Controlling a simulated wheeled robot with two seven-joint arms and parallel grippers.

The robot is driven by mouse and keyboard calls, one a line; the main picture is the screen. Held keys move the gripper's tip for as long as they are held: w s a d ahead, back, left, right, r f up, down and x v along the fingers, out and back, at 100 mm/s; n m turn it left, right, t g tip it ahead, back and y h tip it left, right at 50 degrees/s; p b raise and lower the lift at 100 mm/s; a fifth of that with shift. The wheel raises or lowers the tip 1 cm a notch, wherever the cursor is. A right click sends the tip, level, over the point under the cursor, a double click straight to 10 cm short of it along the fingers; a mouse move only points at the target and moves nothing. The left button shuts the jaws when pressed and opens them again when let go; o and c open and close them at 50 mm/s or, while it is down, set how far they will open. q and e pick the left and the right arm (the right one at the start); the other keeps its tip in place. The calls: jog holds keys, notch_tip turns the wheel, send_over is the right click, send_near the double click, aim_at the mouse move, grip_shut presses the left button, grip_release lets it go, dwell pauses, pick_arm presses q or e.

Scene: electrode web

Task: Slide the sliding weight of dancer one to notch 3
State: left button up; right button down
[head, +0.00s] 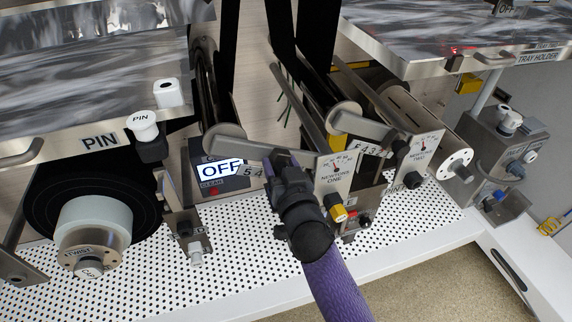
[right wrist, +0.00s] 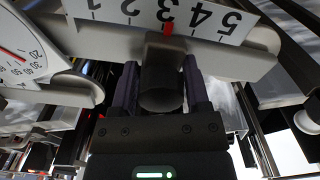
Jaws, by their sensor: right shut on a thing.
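The dancer one arm (head: 238,146) is a grey metal lever with a roller end, beside the gauge plate marked NEWTONS ONE (head: 333,178). My right gripper (head: 283,170) reaches it from below in the head view and covers part of its number scale. In the right wrist view the sliding weight (right wrist: 161,88) is a dark block with a round knob, between the two fingers of my right gripper (right wrist: 160,100). The gripper is shut on it. Its red pointer (right wrist: 168,29) is at the 3 on the white scale (right wrist: 250,12). My left gripper is not in view.
A second dancer arm (head: 365,126) with its own gauge (head: 420,150) stands to the right. A yellow knob (head: 338,213) sits close to my right gripper. A PIN roll (head: 93,225) is at the left. The perforated white deck (head: 240,255) is mostly clear in front.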

jog(key=shift+d, duration=0.2)
jog(key=shift+c, duration=1.4)
grip_release()
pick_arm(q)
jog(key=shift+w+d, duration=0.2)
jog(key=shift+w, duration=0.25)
pick_arm(e)
jog(key=shift+o, duration=0.3)
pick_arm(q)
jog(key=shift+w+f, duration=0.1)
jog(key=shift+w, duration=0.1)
pick_arm(e)
jog(key=shift+s, duration=0.1)
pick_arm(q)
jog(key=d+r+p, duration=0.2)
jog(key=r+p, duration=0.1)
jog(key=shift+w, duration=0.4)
pick_arm(e)
jog(key=v, duration=0.9)
jog(key=shift+s, duration=0.3)
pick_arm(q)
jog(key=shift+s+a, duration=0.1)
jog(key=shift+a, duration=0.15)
pick_arm(e)
jog(key=shift+d, duration=0.15)
